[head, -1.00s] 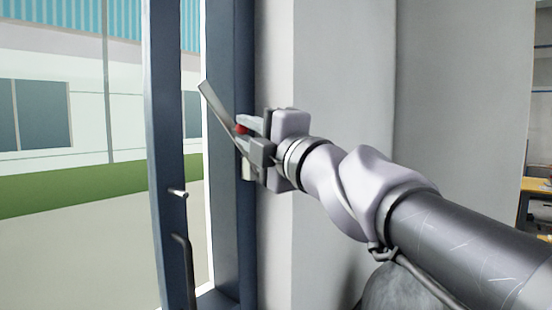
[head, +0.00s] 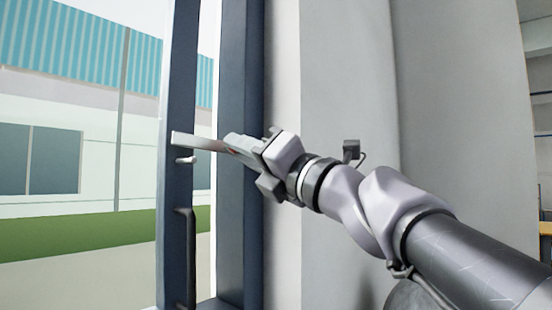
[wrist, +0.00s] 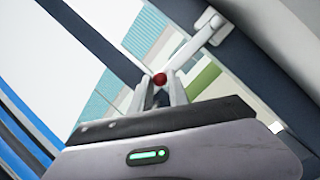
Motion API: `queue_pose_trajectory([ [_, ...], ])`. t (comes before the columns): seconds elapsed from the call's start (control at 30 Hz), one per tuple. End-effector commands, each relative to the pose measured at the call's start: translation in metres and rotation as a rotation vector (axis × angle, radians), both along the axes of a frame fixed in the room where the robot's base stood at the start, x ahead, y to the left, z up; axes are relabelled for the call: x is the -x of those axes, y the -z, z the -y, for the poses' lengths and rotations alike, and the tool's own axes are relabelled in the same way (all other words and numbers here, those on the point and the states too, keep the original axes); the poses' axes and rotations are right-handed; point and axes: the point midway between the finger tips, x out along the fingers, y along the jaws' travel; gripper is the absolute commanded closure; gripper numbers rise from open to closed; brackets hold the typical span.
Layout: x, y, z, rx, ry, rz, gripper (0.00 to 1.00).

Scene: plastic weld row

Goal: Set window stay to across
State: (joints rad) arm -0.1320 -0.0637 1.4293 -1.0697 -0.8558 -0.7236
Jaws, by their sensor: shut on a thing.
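The window stay (head: 190,142) is a flat grey bar. In the head view it runs nearly level across the gap between the dark fixed frame and the open sash. Its far end is just above a short light peg (head: 187,160) on the sash; I cannot tell whether they touch. My gripper (head: 234,146) is shut on the stay at its red knob. In the wrist view the red knob (wrist: 160,79) sits between my fingertips (wrist: 160,92), and the bar runs up to a white bracket (wrist: 212,25) on a dark frame. The fingers partly hide the bar.
The dark sash (head: 178,70) stands open at the left, with a dark handle (head: 184,245) below the peg. The dark fixed frame (head: 239,240) and grey wall (head: 345,80) are close beside my arm. Outside are grass and a pale building.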

Motion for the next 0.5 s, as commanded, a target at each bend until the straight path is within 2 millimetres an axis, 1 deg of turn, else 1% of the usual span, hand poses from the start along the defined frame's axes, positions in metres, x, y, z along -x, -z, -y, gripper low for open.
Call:
queue_pose_trajectory([
  [0.03,-0.0004,0.0046,0.0005,0.010,0.001,0.013,1.00],
  [0.13,-0.0003,0.0067,0.0006,0.027,0.002,0.037,1.00],
  [0.5,-0.0004,0.0085,0.0006,0.051,0.001,0.067,1.00],
])
